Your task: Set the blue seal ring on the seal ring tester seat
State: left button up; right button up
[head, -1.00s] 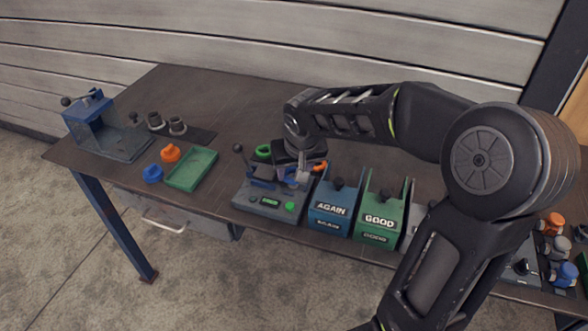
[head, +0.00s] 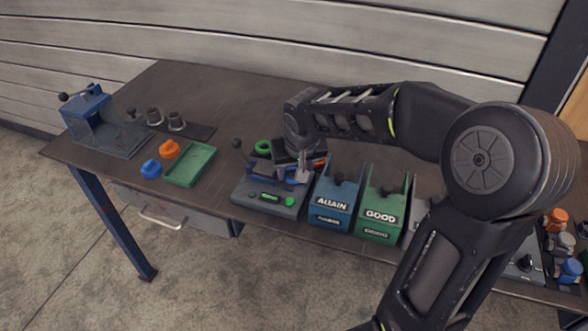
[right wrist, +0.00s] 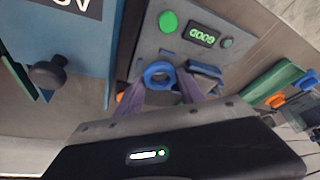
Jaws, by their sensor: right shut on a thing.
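The blue seal ring (right wrist: 158,73) is between the fingertips of my right gripper (right wrist: 160,92), which is shut on it. In the head view the right gripper (head: 302,176) is at the right side of the seal ring tester (head: 268,198), and only a bit of blue shows beside the fingers. In the right wrist view the tester (right wrist: 168,45) has a green button and a lit display reading GOOD. The ring and fingers cover the seat, so I cannot tell whether the ring touches it. My left gripper is not in view.
The blue AGAIN bin (head: 333,203) and green GOOD bin (head: 382,209) stand close to the tester's right. A green ring (head: 263,147) lies behind it. A green tray (head: 190,165), blue part (head: 151,169) and orange part (head: 169,149) are to the left.

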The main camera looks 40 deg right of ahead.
jog(key=shift+f+b, duration=0.35)
dwell(0.4)
jog(key=o, duration=1.4)
jog(key=shift+c, duration=0.2)
jog(key=shift+o, duration=1.4)
jog(key=shift+a, duration=0.15)
